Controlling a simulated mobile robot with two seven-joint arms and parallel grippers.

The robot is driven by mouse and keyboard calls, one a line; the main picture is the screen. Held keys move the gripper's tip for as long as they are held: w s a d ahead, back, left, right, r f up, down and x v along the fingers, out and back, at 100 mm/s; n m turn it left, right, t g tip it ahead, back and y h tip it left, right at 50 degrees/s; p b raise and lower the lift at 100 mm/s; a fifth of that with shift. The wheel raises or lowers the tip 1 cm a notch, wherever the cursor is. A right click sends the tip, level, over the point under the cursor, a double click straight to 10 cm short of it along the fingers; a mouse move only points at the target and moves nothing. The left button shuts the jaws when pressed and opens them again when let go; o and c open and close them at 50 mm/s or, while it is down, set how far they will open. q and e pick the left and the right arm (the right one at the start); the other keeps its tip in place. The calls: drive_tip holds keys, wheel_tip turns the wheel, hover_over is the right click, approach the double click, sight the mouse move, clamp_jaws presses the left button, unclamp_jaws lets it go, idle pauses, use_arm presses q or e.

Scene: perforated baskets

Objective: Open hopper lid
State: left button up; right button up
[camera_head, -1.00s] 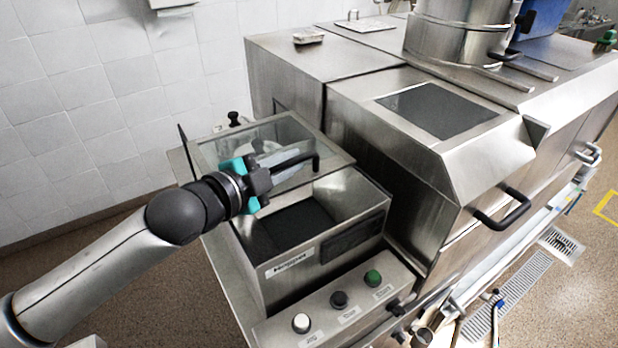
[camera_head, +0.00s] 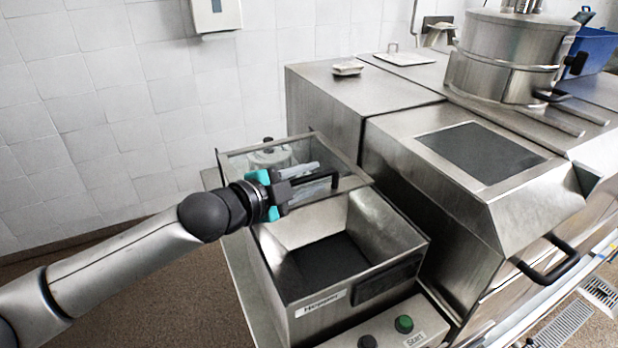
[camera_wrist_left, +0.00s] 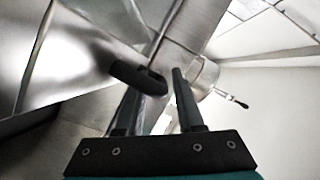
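The hopper lid (camera_head: 345,168) is a see-through panel in a metal frame with a black bar handle (camera_head: 318,183) near its front edge. It stands raised and tilted back from the metal hopper (camera_head: 390,248), whose dark inside shows. My left gripper (camera_head: 304,172) is at the lid beside the handle. In the left wrist view the handle's end (camera_wrist_left: 136,74) is close to the left fingertip and partly covers it. The two fingers (camera_wrist_left: 166,95) are apart, with a gap between them; whether they touch the handle is unclear. My right gripper is not in view.
A control panel with buttons, one a green button (camera_head: 403,324), is in front of the hopper. A large steel machine (camera_head: 440,190) with a black handle (camera_head: 550,262) stands close on the right. A tiled wall (camera_head: 90,110) is behind. A round steel drum (camera_head: 505,60) is at the back right.

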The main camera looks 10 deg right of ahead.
use_arm(q)
drive_tip(key=shift+o, duration=0.6)
drive_tip(key=shift+s+a, duration=0.3)
drive_tip(key=shift+a, duration=0.1)
drive_tip(key=b+v, duration=0.1)
drive_tip(key=v, duration=1.3)
drive_tip(key=shift+r+b, duration=0.15)
drive_tip(key=shift+b, duration=0.25)
drive_tip(key=shift+s, duration=0.1)
